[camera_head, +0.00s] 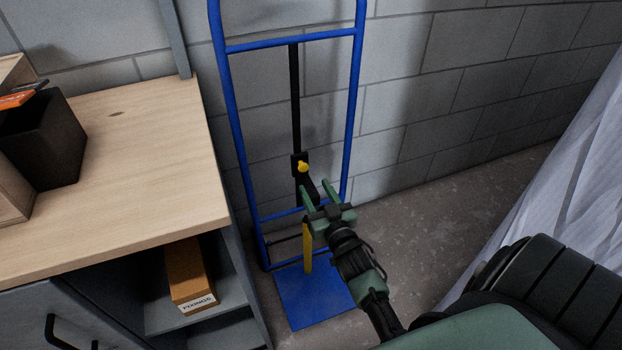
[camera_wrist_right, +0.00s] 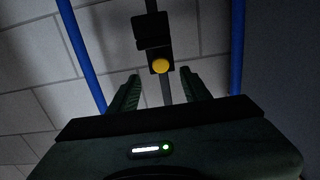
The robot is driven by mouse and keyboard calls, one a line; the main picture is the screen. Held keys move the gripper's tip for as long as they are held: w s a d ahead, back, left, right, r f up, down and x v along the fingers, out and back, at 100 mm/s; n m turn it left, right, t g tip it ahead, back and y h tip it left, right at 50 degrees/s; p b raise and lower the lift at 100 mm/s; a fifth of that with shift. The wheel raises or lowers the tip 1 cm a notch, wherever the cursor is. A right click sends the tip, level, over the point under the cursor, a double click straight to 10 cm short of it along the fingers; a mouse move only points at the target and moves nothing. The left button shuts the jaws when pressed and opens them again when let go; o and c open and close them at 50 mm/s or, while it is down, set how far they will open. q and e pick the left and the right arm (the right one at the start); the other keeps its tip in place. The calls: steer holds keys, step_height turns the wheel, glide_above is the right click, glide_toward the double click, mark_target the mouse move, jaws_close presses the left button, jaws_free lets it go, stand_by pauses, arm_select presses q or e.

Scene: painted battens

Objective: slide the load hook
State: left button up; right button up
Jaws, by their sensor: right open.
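The load hook is a black block (camera_head: 299,160) with a yellow knob (camera_head: 303,168) on a black vertical rail (camera_head: 295,95). The rail runs down the middle of a blue hand truck (camera_head: 238,125). My right gripper (camera_head: 318,188) is open just below and in front of the knob. In the right wrist view the yellow knob (camera_wrist_right: 160,66) and black block (camera_wrist_right: 152,32) show beyond and between the open fingers (camera_wrist_right: 161,88), with no contact visible. My gripper hides part of the lower rail. My left gripper is not in view.
A wooden workbench (camera_head: 130,170) stands at left, with a dark box (camera_head: 45,140) on it and a fixings box (camera_head: 188,275) on the shelf below. A block wall (camera_head: 450,90) is behind. A pale sheet (camera_head: 560,170) hangs at right. Floor between is clear.

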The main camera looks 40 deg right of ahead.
mark_target(304, 170)
arm_select(q)
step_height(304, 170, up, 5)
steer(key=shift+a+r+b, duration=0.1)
steer(key=shift+b, duration=0.5)
arm_select(e)
steer(key=x, duration=0.7)
steer(key=shift+w, duration=0.35)
jaws_close()
